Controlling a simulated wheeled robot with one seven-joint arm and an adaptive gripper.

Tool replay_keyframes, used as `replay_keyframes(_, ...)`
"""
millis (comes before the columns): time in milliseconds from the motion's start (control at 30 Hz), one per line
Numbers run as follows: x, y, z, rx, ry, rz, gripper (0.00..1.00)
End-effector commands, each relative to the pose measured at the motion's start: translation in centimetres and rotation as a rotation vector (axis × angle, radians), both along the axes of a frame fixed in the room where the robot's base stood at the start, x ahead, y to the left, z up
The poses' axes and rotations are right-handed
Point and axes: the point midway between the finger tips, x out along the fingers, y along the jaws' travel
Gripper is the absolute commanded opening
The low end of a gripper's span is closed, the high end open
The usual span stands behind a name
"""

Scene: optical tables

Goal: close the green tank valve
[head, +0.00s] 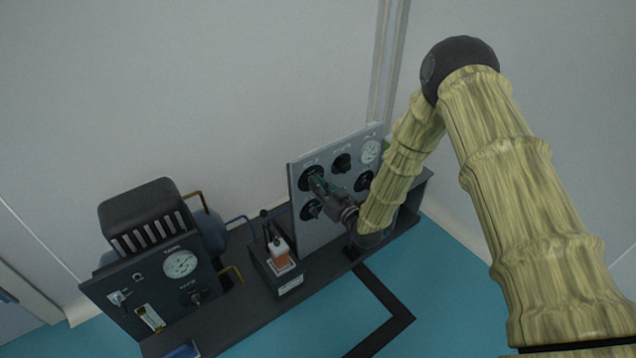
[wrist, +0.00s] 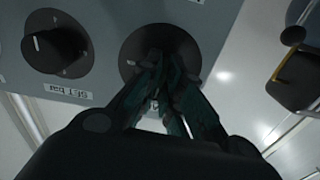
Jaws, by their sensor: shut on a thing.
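A grey upright panel (head: 330,215) carries several dark round knobs and a gauge. My gripper (head: 316,183) reaches the upper-left dark valve knob (head: 306,173) from the front right. In the wrist view my gripper (wrist: 162,65) has its fingers closed together on the grip of this knob, over its round dark disc (wrist: 150,35). A green colour on the knob is not clear in either view.
A neighbouring knob (wrist: 57,43) with a white mark sits close by on the panel. Other knobs (head: 341,163) and a gauge (head: 370,152) share it.

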Motion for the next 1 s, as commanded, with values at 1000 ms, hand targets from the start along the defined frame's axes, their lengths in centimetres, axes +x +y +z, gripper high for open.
replay_keyframes(1000, -0.01, -0.02, -0.06, -0.064, -0.045, 0.000, 0.29)
